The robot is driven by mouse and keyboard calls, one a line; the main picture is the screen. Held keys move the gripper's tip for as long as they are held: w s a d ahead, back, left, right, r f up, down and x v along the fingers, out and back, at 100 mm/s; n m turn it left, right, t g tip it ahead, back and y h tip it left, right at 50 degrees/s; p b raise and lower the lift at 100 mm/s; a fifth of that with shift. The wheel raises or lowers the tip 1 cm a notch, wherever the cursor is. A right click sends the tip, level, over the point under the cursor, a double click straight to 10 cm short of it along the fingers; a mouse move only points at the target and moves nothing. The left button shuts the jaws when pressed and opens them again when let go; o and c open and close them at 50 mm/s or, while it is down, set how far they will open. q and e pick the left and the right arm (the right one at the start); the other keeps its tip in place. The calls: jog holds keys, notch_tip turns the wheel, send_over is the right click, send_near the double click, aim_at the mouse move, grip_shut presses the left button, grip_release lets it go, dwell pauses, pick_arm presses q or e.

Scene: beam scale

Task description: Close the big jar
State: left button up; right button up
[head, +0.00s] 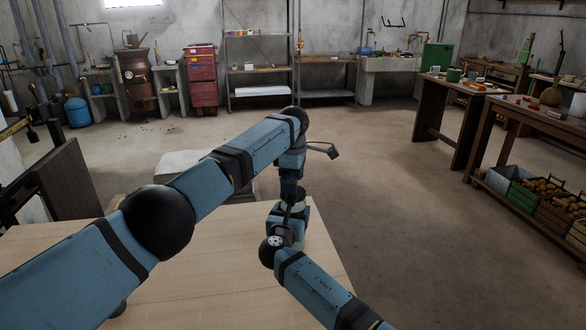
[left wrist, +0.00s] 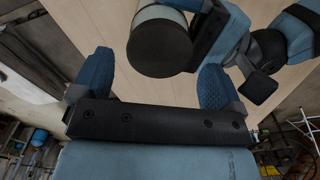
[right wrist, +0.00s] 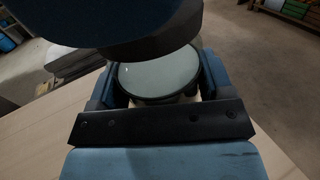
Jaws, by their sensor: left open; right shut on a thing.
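The big jar (head: 297,207) stands near the table's far right corner, mostly hidden behind my arms in the head view. My right gripper (right wrist: 160,78) is shut on it, one finger on each side. I cannot tell a lid from an opening. My left gripper (left wrist: 155,80) is open above the jar, its fingers apart and touching nothing that I can see.
The pale wooden table (head: 200,265) looks bare on its left side. A pale block (head: 185,165) sits beyond its far edge. Workbenches (head: 455,105) and crates of produce (head: 540,190) stand at the right. The concrete floor between is clear.

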pick_arm(q)
jog(key=shift+f, duration=1.1)
